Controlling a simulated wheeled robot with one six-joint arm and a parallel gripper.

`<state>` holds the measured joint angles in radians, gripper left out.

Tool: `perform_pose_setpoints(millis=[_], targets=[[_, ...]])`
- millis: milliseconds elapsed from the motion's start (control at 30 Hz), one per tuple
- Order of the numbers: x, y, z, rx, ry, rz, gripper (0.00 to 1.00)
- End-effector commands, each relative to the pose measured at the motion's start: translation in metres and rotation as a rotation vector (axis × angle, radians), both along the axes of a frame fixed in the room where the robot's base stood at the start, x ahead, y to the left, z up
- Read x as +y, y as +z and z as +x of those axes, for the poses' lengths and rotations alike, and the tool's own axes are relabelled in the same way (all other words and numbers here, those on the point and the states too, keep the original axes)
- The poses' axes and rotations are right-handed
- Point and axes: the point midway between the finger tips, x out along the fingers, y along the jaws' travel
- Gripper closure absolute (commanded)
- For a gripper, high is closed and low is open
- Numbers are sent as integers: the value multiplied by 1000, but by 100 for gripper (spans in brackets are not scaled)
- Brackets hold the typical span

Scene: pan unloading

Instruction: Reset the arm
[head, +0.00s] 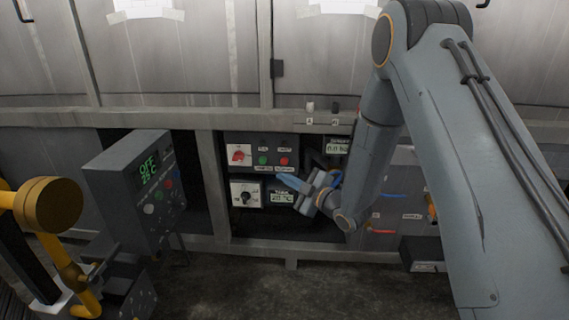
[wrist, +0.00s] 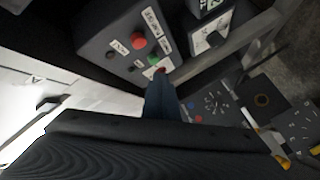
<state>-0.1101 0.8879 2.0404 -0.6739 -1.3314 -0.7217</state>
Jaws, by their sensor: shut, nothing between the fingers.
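My arm reaches down from the upper right of the head view, bent at its elbow. My gripper (head: 286,180) is shut and empty, with its blue-grey fingers pointing left in front of the control panels under the steel cabinet. In the wrist view the closed fingers (wrist: 160,88) point at a dark panel (wrist: 112,28) with red and green buttons. The fingertips overlap its lower edge in the picture; I cannot tell whether they touch it.
A panel with a red rotary switch (head: 239,155) and a dial panel (head: 246,194) are left of my gripper. A display box reading OFF (head: 149,168) stands further left, near a yellow pipe (head: 67,262). A frame beam (head: 212,185) stands between. The floor (head: 300,290) in front is clear.

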Motion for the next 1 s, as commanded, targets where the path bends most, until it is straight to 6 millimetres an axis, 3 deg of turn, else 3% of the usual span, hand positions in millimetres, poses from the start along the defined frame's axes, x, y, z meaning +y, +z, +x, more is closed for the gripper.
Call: perform_pose_setpoints(millis=[233,367,567,767,1000], targets=[[1,1,0,6,-1,-3,100],[12,4,-4,73,-21,-29,100],[36,10,-34,344,-127,-110,100],[42,14,-103,662,-283,-172,100],[30,21,-230,1046,-485,-231,100]])
